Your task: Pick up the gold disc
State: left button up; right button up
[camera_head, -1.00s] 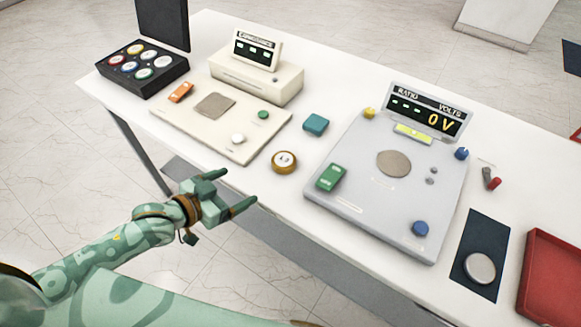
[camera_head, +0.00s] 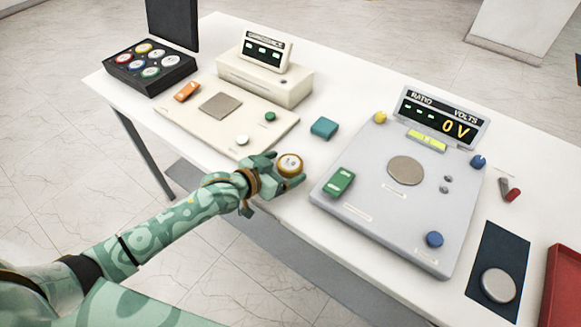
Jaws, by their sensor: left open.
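The gold disc (camera_head: 290,165) has a gold-brown rim and a pale marked top. It lies on the white table near its front edge, between the cream device and the grey device. My left gripper (camera_head: 284,170) is open at the disc, with one finger on its far left side and the other at its near right side. The fingers partly cover the disc's edge, and I cannot tell whether they touch it. My right gripper is not in view.
A teal block (camera_head: 324,128) lies just behind the disc. The grey ratio device (camera_head: 380,215) stands to the right, with a green block (camera_head: 339,181) on its left edge. The cream device (camera_head: 255,137) stands to the left. A black case of discs (camera_head: 150,68) is at the far left.

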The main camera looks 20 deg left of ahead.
pick_arm(q)
jog(key=shift+w+d+f, duration=0.25)
jog(key=shift+w+f, duration=0.05)
jog(key=shift+w, duration=0.15)
jog(key=shift+s+r, duration=0.1)
jog(key=shift+c, duration=0.7)
jog(key=c, duration=1.1)
jog(key=shift+c, duration=0.2)
jog(key=shift+r, duration=0.15)
